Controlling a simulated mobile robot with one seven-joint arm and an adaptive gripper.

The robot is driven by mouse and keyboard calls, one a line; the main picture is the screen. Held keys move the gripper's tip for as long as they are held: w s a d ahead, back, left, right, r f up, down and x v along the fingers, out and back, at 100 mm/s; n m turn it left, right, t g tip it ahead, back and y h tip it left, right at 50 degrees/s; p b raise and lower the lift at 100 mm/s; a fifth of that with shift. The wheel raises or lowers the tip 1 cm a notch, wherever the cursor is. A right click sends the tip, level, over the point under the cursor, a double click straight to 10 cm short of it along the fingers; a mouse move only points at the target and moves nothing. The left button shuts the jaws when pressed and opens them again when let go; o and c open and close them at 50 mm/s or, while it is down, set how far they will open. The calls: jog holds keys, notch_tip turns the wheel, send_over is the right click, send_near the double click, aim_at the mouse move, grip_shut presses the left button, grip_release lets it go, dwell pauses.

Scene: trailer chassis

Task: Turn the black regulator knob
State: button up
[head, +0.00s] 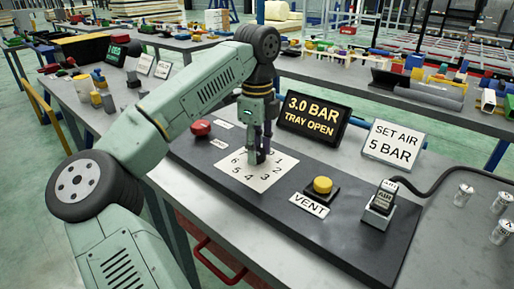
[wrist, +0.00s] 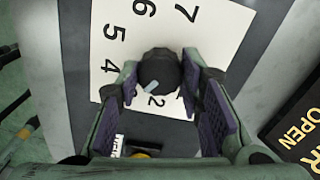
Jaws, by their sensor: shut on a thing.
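The black regulator knob (wrist: 160,68) stands on a white numbered dial plate (head: 255,178) on the dark panel. Its pale pointer faces the lower left in the wrist view, near the 2; the 3 is hidden there by a finger. My gripper (head: 260,152) points down over the dial, its fingers on both sides of the knob and shut on it. In the head view the fingers mostly hide the knob. A display (head: 313,117) reads "3.0 BAR TRAY OPEN". A sign (head: 394,146) reads "SET AIR 5 BAR".
On the panel, a red button (head: 200,128) is left of the dial. A yellow button (head: 322,185) with a VENT label (head: 309,205) and an AIR connector (head: 380,205) with a black hose are to the right. Metal cylinders (head: 501,202) stand at the right edge.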

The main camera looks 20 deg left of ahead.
jog(key=shift+m, duration=0.3)
jog(key=m, duration=0.5)
jog(key=shift+r+m, duration=0.1)
jog(key=shift+m, duration=0.2)
jog(key=m+p, duration=0.1)
jog(key=m, duration=0.4)
jog(key=m+p, duration=0.1)
jog(key=m, duration=0.5)
jog(key=shift+m, duration=0.4)
jog(key=m, duration=0.5)
jog(key=shift+p, duration=0.4)
jog(key=shift+m, duration=0.4)
jog(key=o, duration=1.2)
jog(key=shift+c, duration=0.2)
